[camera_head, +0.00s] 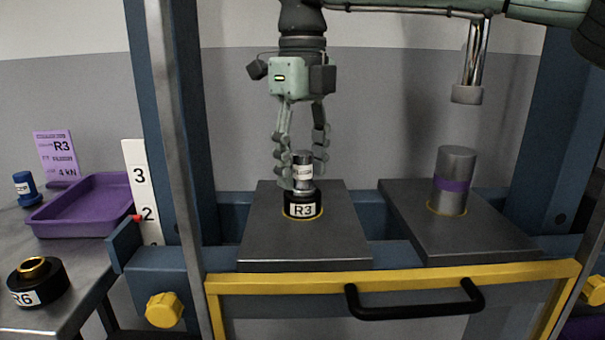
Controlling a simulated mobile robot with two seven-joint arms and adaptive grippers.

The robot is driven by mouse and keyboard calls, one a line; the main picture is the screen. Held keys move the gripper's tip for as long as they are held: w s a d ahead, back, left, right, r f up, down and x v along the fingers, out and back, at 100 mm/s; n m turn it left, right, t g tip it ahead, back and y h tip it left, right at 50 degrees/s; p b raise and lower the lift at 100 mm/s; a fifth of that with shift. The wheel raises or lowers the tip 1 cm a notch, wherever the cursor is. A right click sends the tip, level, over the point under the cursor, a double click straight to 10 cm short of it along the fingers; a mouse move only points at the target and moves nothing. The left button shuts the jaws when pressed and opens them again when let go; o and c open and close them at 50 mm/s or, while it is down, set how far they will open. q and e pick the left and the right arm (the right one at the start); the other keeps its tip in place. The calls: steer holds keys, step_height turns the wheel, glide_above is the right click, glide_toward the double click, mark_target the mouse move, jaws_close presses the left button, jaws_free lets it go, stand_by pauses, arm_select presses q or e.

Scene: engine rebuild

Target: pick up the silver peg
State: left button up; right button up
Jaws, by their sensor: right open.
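The silver peg (303,159) stands upright in the black holder labelled R3 (302,205), on the middle metal plate. It carries a pale label band. My right gripper (303,172) points straight down over it, with one finger on each side of the peg. The fingers are open; whether either touches the peg cannot be told. My left gripper is not in view.
A thick grey cylinder (454,180) with a purple band stands on the right plate (463,240). A yellow-framed guard (270,284) with a black handle runs along the front. A purple tray (88,205) and a black R6 holder (38,284) are on the left table.

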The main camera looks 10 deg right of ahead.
steer(key=shift+r, duration=0.1)
jaws_close()
stand_by(0.3)
